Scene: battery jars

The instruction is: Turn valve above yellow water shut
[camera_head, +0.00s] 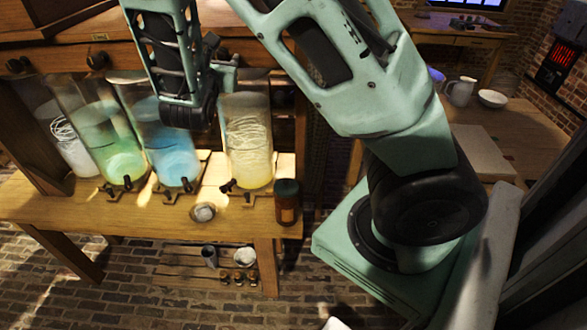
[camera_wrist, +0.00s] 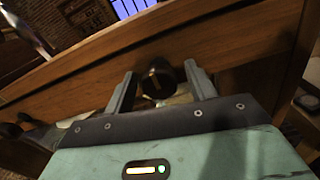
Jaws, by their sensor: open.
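The jar of yellow water (camera_head: 248,150) stands on the wooden bench, rightmost of the row of jars. In the wrist view, a dark round valve knob (camera_wrist: 158,80) sits on the wooden beam. My gripper (camera_wrist: 161,75) is open, with one finger on each side of this knob; I cannot tell whether they touch it. In the head view my gripper (camera_head: 224,68) is at the beam, just above the yellow jar, and the knob there is hidden by my arm.
Jars of blue water (camera_head: 172,150) and green water (camera_head: 112,140) stand left of the yellow one. Two more dark knobs show on the beam, one (camera_head: 97,61) above the jars and one (camera_head: 16,65) at far left. A brown jar (camera_head: 287,203) stands at the bench's right end.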

